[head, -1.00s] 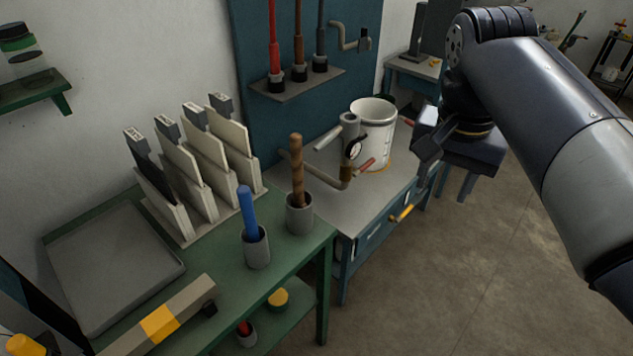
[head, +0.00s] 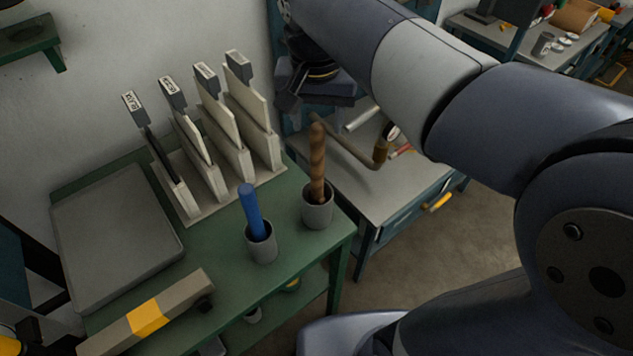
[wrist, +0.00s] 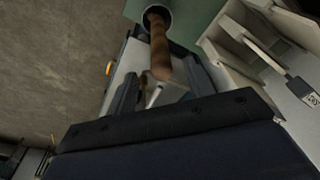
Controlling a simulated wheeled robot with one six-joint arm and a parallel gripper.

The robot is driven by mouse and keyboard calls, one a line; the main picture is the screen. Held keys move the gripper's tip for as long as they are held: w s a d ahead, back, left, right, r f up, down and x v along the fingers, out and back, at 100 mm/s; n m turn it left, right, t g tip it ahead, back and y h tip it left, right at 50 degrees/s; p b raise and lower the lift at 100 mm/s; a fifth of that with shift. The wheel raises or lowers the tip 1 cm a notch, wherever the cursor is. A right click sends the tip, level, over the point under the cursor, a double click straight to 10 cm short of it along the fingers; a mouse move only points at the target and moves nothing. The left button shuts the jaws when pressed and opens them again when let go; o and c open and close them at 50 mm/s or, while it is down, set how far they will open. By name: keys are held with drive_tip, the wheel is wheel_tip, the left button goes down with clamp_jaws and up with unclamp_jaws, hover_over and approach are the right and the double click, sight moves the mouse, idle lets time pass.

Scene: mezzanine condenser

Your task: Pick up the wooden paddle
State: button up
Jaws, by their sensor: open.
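The wooden paddle (head: 317,160) is a brown, slightly twisted handle standing nearly upright in a grey cup (head: 317,212) at the right end of the green table. Its lower end is hidden in the cup. It also shows in the wrist view (wrist: 159,48), with its top pointing toward my gripper and the cup (wrist: 154,16) at the upper edge. My gripper (head: 286,106) is beyond the paddle and higher in the head view, apart from it. In the wrist view its open fingers (wrist: 158,85) stand either side of the paddle's top end in the picture, with nothing gripped.
A blue-handled tool (head: 250,212) stands in another grey cup (head: 262,246) beside the paddle's cup. A rack with several labelled pale boards (head: 235,145) stands behind. A grey tray (head: 115,235) and a bar with a yellow band (head: 148,318) lie left. A grey-topped bench (head: 375,200) adjoins on the right.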

sight(317, 138)
drive_tip(key=shift+w+f, duration=0.2)
drive_tip(key=shift+f, duration=0.7)
drive_tip(key=shift+w+f, duration=0.15)
drive_tip(key=shift+f, duration=0.75)
drive_tip(key=shift+w+f, duration=0.2)
drive_tip(key=shift+f, duration=0.7)
drive_tip(key=shift+c, duration=0.4)
drive_tip(key=c, duration=1)
drive_tip(key=shift+r, duration=0.1)
